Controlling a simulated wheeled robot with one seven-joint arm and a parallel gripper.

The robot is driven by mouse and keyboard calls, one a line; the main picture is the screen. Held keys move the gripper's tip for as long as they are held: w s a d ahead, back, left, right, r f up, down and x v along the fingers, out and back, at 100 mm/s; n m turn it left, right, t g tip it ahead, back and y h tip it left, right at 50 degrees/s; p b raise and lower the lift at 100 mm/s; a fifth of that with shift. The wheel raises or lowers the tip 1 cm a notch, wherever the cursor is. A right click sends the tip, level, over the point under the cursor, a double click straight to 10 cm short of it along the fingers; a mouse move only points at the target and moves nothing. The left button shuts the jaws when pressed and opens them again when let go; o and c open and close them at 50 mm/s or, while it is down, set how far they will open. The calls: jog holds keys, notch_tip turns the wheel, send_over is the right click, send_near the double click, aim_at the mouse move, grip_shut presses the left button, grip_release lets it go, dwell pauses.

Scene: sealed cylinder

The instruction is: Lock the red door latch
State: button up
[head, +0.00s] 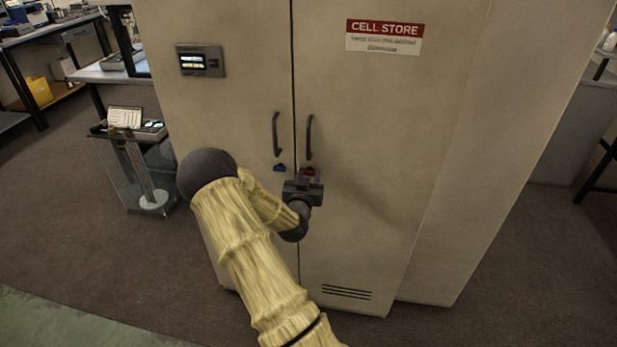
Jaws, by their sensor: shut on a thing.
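The red door latch (308,171) is a small red piece on the right door of the beige cabinet, below that door's dark handle (309,137). My gripper (307,178) is at the latch, in front of the right door and close to the seam. It is shut on the latch, and its dark body (303,192) hides the lower part. A blue latch (280,168) sits on the left door, below the left handle (276,134), apart from my gripper. Both doors look closed. The exact angle of the red latch is too small to tell.
The cabinet (390,110) carries a red and white CELL STORE sign (384,36) and a small display panel (201,61). A glass-sided cart (130,165) with instruments stands to the left. Benches stand at both sides.

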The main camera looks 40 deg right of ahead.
jog(key=o, duration=1)
jog(key=p+v, duration=0.2)
jog(key=v, duration=1.5)
jog(key=shift+s+a+p, duration=0.15)
jog(key=shift+a+p, duration=0.05)
jog(key=shift+p, duration=0.15)
